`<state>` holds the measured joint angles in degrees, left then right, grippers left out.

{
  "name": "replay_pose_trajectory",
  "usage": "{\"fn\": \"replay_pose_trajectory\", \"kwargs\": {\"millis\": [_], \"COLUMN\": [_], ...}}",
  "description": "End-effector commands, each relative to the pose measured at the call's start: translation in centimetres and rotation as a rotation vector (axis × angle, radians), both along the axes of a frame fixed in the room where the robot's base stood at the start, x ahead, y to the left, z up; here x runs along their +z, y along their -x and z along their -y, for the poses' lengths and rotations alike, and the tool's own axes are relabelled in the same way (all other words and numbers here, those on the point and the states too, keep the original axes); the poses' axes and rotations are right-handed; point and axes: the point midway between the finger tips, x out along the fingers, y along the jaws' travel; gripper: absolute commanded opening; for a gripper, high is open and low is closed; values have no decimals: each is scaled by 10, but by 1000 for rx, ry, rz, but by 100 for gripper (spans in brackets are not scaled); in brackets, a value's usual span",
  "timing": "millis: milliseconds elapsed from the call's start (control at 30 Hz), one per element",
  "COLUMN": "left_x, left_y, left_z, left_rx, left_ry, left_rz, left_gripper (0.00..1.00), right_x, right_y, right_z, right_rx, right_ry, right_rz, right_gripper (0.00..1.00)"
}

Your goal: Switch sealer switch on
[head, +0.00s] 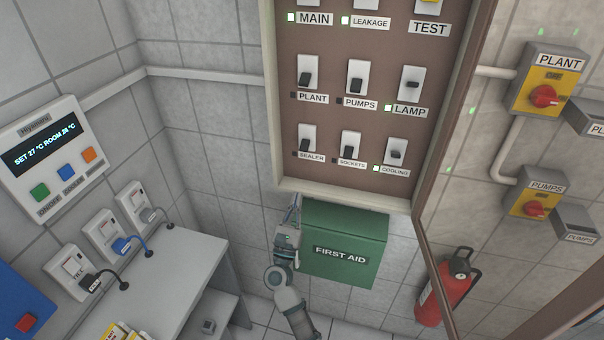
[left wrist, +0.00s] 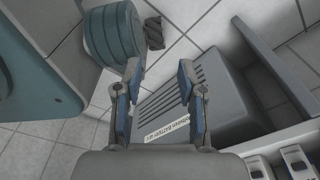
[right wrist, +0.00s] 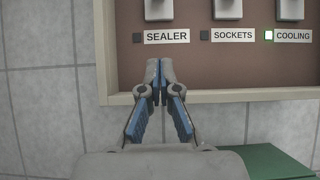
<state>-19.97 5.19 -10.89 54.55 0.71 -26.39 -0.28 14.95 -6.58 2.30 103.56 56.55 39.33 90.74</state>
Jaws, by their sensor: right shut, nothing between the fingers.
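The sealer switch (head: 309,138) is in the bottom row, left column, of the brown switch panel (head: 333,118). Its black lever hangs down, and the small lamp by its label is dark. In the right wrist view only the lower part of the switch (right wrist: 158,10) shows, above the SEALER label. My right gripper (right wrist: 159,70) is shut and empty, its tips by the panel's lower frame, below that label. In the head view it (head: 295,204) is below the panel, beside the first aid box. My left gripper (left wrist: 159,70) is open and empty, visible only in the left wrist view.
The sockets switch (head: 350,146) is beside the sealer switch, its lamp dark; the cooling switch (head: 396,152) has a green lamp lit. The panel's pale frame (head: 345,196) stands out above the green first aid box (head: 345,245). An open door edge (head: 440,130) is at right.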

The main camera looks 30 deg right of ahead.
Motion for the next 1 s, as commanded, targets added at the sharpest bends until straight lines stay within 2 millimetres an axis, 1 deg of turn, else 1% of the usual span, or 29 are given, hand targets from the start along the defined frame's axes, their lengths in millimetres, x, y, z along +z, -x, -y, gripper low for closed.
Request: {"fn": "replay_pose_trajectory", "kwargs": {"millis": [33,100,200,367,567,667,767,867,1000], "left_x": [-2,4,10,15,15,13,10,6,-1], "left_y": [-9,-20,-30,-34,-34,-31,-25,-14,7], "left_z": [1,4,6,8,8,6,4,1,-2], "left_rx": [1,3,4,5,5,4,3,1,-1], "left_ry": [1,1,-1,-2,-3,-2,-3,-3,-6], "left_rz": [5,10,14,15,14,12,9,3,-7], "left_gripper": [40,40,40,40,40,40,40,40,40], "right_x": [-8,-10,-11,-10,-10,-6,2,15,34], "right_y": [-2,-3,-3,-3,-4,-6,-11,-19,-35], "right_z": [2,6,11,15,14,15,20,29,49], "right_rx": [-2,-1,-1,-1,-1,0,-1,-2,-3], "right_ry": [12,23,29,32,31,33,34,36,34], "right_rz": [6,16,27,32,32,32,32,34,34], "right_gripper": [0,0,0,0,0,0,0,0,0]}}
